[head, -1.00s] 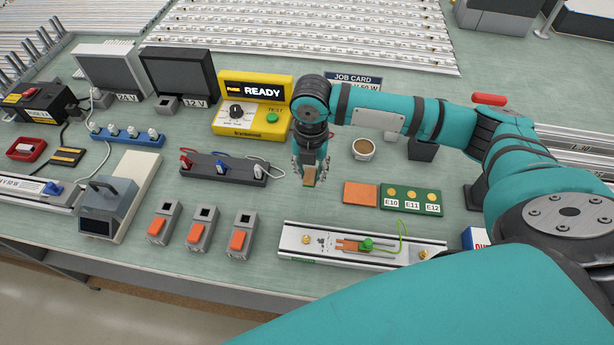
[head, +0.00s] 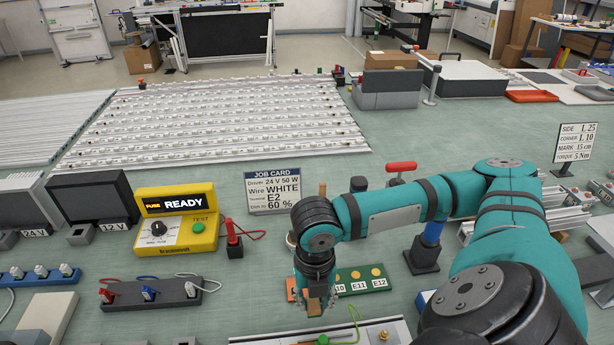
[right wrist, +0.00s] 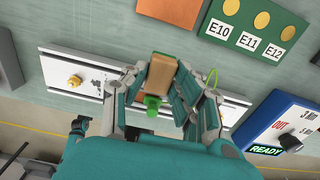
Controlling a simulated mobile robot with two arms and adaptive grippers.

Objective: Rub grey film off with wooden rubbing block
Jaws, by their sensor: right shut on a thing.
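My right gripper (head: 315,306) is shut on the wooden rubbing block (right wrist: 160,74), a small tan block between the fingertips. It is over the silver LED strip (head: 388,335), which runs along the bottom edge of the head view and across the right wrist view (right wrist: 62,68). A green clip (right wrist: 152,102) with a green wire sits on the strip beside the block, on an orange-copper patch (right wrist: 138,102) partly hidden by the fingers. I cannot tell whether the block touches the strip. Grey film is not distinguishable.
A green board (head: 366,279) with pads E10 to E12 lies behind the strip, beside an orange pad (right wrist: 172,10). A blue driver box (right wrist: 283,122) reading READY is at the right. A yellow tester (head: 176,222) and a job card (head: 271,190) stand farther back.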

